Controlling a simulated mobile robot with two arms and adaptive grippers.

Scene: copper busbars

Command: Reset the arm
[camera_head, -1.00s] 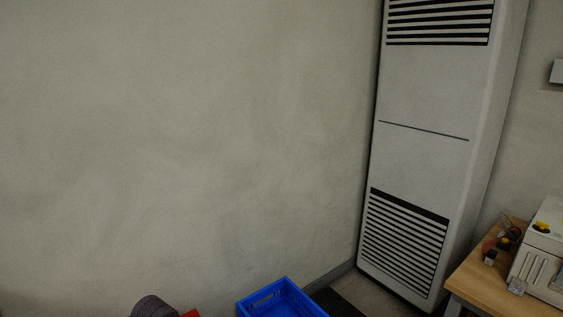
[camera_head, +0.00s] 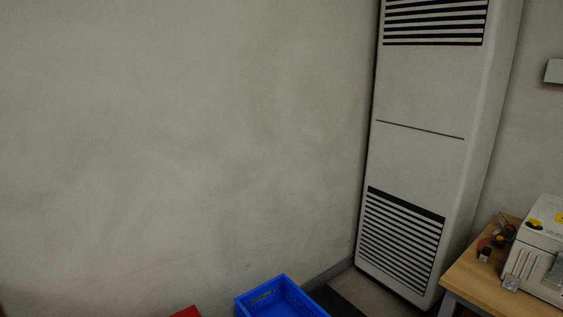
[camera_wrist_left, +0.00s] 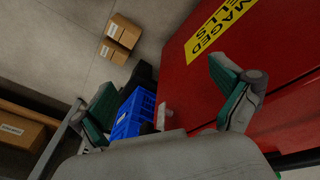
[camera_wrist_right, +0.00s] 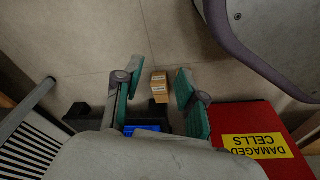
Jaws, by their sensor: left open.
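My left gripper (camera_wrist_left: 168,98) shows in the left wrist view with its two green-padded fingers spread wide and nothing held between them. A red box with a yellow label (camera_wrist_left: 215,25) lies beyond and beside its right finger. My right gripper (camera_wrist_right: 155,103) shows in the right wrist view with its fingers apart and empty, above the floor. Neither gripper shows in the head view.
A blue crate (camera_head: 250,302) and the red box (camera_head: 187,313) sit at the bottom of the head view. A tall white cabinet unit (camera_head: 415,160) stands by the wall. A wooden bench (camera_head: 470,283) holds equipment at right. Cardboard boxes (camera_wrist_left: 123,31) lie on the floor.

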